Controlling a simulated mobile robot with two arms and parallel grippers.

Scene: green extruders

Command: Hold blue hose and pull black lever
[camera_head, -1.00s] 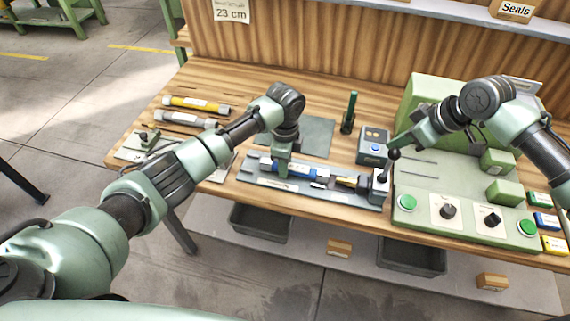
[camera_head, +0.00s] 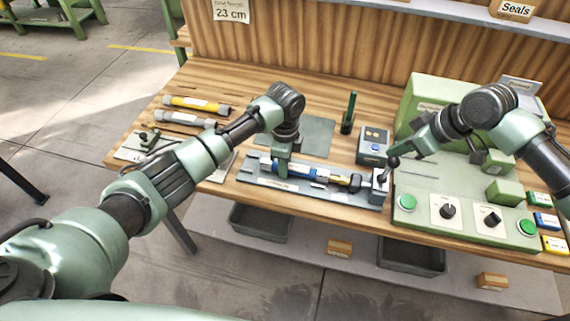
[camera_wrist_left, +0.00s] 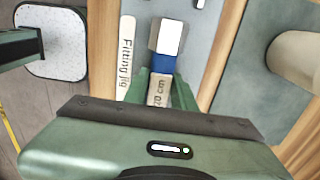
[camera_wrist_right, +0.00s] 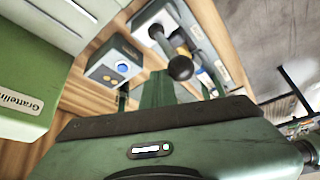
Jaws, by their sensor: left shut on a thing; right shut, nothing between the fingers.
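The blue hose (camera_head: 308,173) lies along the grey fitting jig (camera_head: 262,180) on the bench. My left gripper (camera_head: 282,170) is shut around it. In the left wrist view the hose's "20 cm" label (camera_wrist_left: 160,88) sits between the fingers. A brass fitting (camera_head: 326,177) with a dark body behind it meets the hose's right end. The black lever (camera_head: 393,162) stands with its ball knob up at the jig's right end. My right gripper (camera_head: 400,147) is shut and empty just above the knob. In the right wrist view the knob (camera_wrist_right: 180,68) shows beyond the fingertips.
A box with a blue button (camera_head: 375,146) stands behind the lever. A green machine panel with knobs and green buttons (camera_head: 466,226) lies to the right. Yellow and grey hoses (camera_head: 184,119) lie at the left. A dark green upright part (camera_head: 348,113) stands at the back.

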